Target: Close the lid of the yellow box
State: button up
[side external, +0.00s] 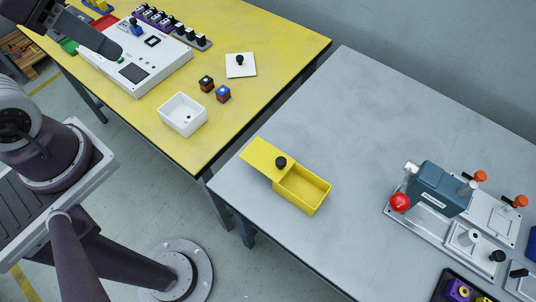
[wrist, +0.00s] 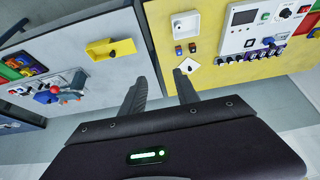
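The yellow box (side external: 318,200) sits on the grey table, with much of its interior exposed. Its flat yellow lid (side external: 259,154) is slid partway off and sticks out past the box's upper-left end. A black knob (side external: 281,162) stands on the lid near the open part. In the wrist view the yellow box (wrist: 97,52) lies left of my gripper, well away from it, and its black knob (wrist: 112,54) shows small. My gripper (wrist: 159,77) is open and empty, its two dark fingers apart above the gap between the tables.
The yellow table (side external: 240,110) holds a white open box (side external: 183,114), a white lid (side external: 240,64), small cubes (side external: 222,93) and a control panel (side external: 135,62). A blue-grey machine (side external: 440,188) with a red ball stands right of the yellow box. The grey table around the box is clear.

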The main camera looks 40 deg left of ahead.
aim_at(278, 158)
jog(key=w+n+g, duration=0.1)
jog(key=w, duration=0.1)
jog(key=w+d+f+g+h, duration=0.1)
jog(key=w+g, duration=0.1)
jog(key=w, duration=0.1)
jog(key=w+d+n+g+h, duration=0.1)
jog(key=w+g, duration=0.1)
jog(key=shift+w+f+n, duration=0.25)
jog(key=shift+f+n, duration=0.05)
jog(key=shift+f, duration=0.05)
grip_shut()
jog(key=w+f+n+g+h, duration=0.7)
jog(key=w+f, duration=0.6)
jog(key=f, duration=0.4)
jog(key=f+n+h, duration=0.1)
jog(key=f+h, duration=0.1)
jog(key=f, duration=0.2)
jog(key=f+n+t+h, duration=0.1)
jog(key=f+n+h, duration=0.1)
jog(key=f, duration=0.3)
jog(key=d+f+n+t+h, duration=0.1)
jog(key=f+n+h, duration=0.1)
jog(key=f+h, duration=0.2)
jog(key=shift+f, duration=0.6)
jog(key=shift+f+n+t+h, duration=0.3)
jog(key=x, duration=1.4)
jog(key=shift+s+f, duration=0.1)
